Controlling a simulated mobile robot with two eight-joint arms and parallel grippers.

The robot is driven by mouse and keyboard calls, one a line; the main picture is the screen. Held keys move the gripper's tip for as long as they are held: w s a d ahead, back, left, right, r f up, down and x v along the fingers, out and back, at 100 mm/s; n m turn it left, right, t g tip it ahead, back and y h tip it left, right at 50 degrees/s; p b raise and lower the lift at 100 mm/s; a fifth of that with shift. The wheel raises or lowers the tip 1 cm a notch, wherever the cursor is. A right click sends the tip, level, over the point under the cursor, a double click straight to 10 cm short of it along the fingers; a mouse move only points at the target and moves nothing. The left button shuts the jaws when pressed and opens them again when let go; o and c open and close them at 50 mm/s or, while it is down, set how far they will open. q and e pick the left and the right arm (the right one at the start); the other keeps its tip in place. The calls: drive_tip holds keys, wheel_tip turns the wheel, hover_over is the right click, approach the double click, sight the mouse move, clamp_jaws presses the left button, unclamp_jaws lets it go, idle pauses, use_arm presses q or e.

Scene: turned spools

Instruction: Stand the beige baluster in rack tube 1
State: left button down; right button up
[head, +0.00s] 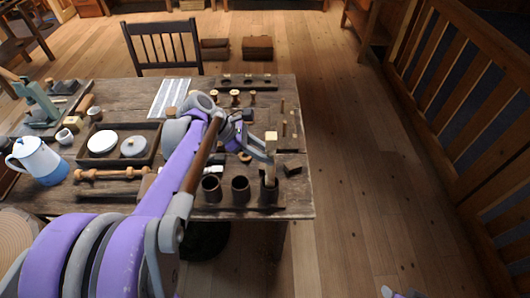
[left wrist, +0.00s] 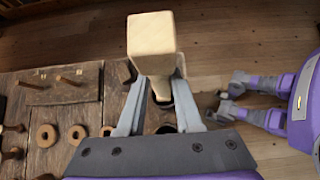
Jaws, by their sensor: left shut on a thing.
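The beige baluster (head: 271,145) stands upright, its square block on top. In the left wrist view the block of the baluster (left wrist: 151,42) is close to the camera and hides much of the shaft. My left gripper (head: 270,155) is shut on it. Its lower end is at the mouth of the rightmost rack tube (head: 269,190); how deep it sits I cannot tell. The other two tubes, the middle one (head: 240,190) and the left one (head: 211,190), look empty. My right gripper (left wrist: 229,96) shows in the left wrist view, apart from the rack, with its fingers apart and empty.
The rack stands at the table's front right edge. Small pegs and rings (left wrist: 47,135) lie behind it. A tray with round lids (head: 153,160), a turned spindle (head: 110,174) and a blue-white pot (head: 40,160) are at left. Open floor lies right of the table.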

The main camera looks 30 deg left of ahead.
use_arm(q)
wheel_tip(320, 180, down, 3)
drive_tip(key=shift+r+b, duration=0.1)
drive_tip(key=shift+b, duration=0.8)
drive_tip(key=c, duration=0.5)
unclamp_jaws()
drive_tip(key=v, duration=1)
drive_tip(key=shift+a+r, duration=0.25)
drive_tip(key=shift+r, duration=0.05)
drive_tip(key=shift+s, duration=0.1)
